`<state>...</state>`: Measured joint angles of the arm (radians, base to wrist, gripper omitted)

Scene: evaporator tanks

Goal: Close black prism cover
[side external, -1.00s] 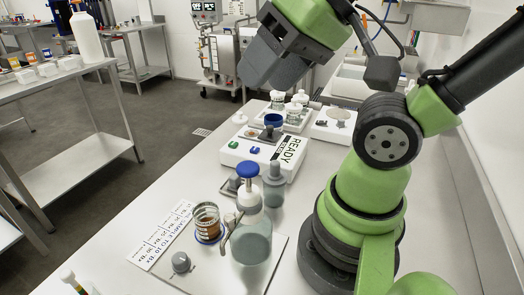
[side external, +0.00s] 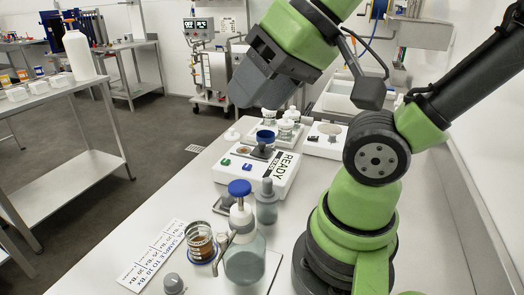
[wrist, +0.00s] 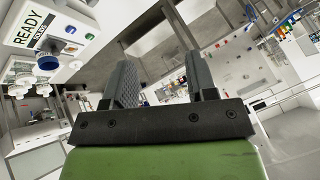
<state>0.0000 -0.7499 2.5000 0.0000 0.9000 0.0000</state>
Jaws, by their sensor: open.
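The white device marked READY (side external: 258,176) stands on the bench beyond the bottles. A small dark part (side external: 262,151), seemingly the black prism cover, is at its far end beside a blue-rimmed cup (side external: 265,137). It is too small to tell how far it is raised. My gripper (side external: 254,95) hangs high in the air above and beyond the device, apart from it. In the wrist view my gripper (wrist: 160,82) has its two fingers apart with nothing between them. The device (wrist: 50,30) shows there at upper left, outside the fingers; its cover is not clear.
A blue-capped bottle (side external: 245,255), a grey-stoppered bottle (side external: 266,208) and a glass with a coil (side external: 201,243) stand in front of the device. A white label sheet (side external: 155,255) lies at left. White-lidded jars (side external: 285,128) stand behind. Air around my gripper looks clear.

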